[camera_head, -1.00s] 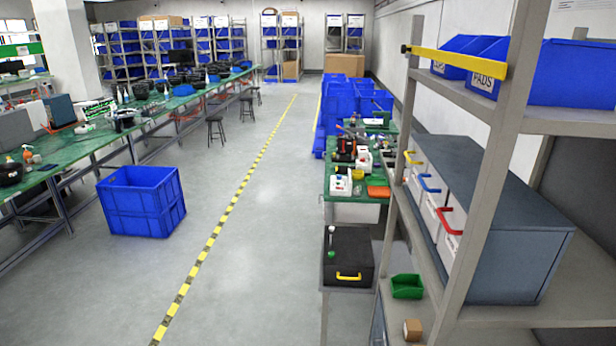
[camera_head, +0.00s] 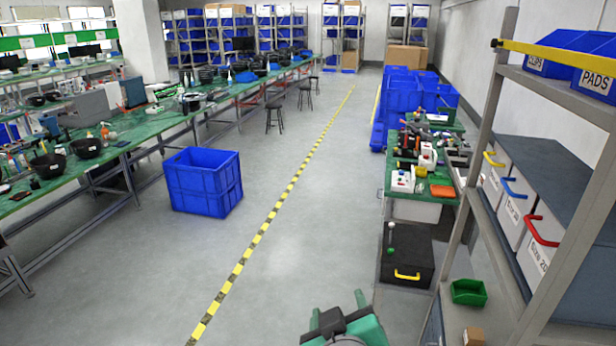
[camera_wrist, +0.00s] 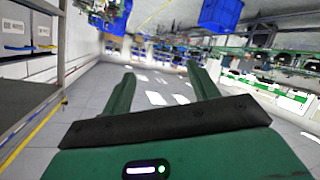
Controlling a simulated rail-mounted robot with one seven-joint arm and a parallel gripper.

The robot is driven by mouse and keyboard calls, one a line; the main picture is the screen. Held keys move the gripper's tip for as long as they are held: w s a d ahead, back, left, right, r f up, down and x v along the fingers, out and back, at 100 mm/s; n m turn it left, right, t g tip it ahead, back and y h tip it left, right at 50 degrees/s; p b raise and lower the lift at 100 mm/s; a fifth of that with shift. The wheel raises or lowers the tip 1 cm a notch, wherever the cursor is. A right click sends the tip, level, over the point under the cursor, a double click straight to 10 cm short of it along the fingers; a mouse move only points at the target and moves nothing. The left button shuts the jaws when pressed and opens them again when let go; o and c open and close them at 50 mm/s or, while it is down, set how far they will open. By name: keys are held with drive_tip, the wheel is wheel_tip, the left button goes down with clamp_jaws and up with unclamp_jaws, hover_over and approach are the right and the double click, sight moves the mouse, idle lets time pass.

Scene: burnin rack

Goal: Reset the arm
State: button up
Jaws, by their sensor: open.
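My gripper (camera_head: 338,298) shows at the bottom middle of the head view, green with a dark part, over the bare floor. In the wrist view my gripper (camera_wrist: 157,88) has two green fingers spread apart with nothing between them. No object touches the fingers. Most of my arm is hidden below the head view's lower edge.
A metal rack (camera_head: 475,185) at the right holds blue bins (camera_head: 560,50), drawers with coloured handles and a green bin (camera_head: 468,292). A black box (camera_head: 405,262) stands beside it. A blue crate (camera_head: 203,182) stands on the floor at the left. The middle aisle is clear.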

drive_tip(key=s+a+r+m+t+y, duration=0.1)
drive_tip(key=s+a+r+m+t, duration=0.25)
drive_tip(key=s+a+r, duration=0.35)
drive_tip(key=s+r+t+p, duration=0.2)
drive_tip(key=s+r+t, duration=0.25)
drive_tip(key=r, duration=0.75)
drive_tip(key=s+r+t+p, duration=0.1)
drive_tip(key=s+r+t, duration=0.35)
drive_tip(key=r, duration=0.85)
wheel_tip(320, 180, up, 14)
drive_tip(key=a+g+p, duration=0.1)
drive_tip(key=p, duration=1.3)
drive_tip(key=shift+s+r+m+y+p, duration=0.2)
drive_tip(key=shift+s+m+y+p, duration=0.05)
drive_tip(key=shift+m+y+p, duration=0.2)
drive_tip(key=shift+f+g, duration=0.1)
drive_tip(key=shift+g, duration=0.15)
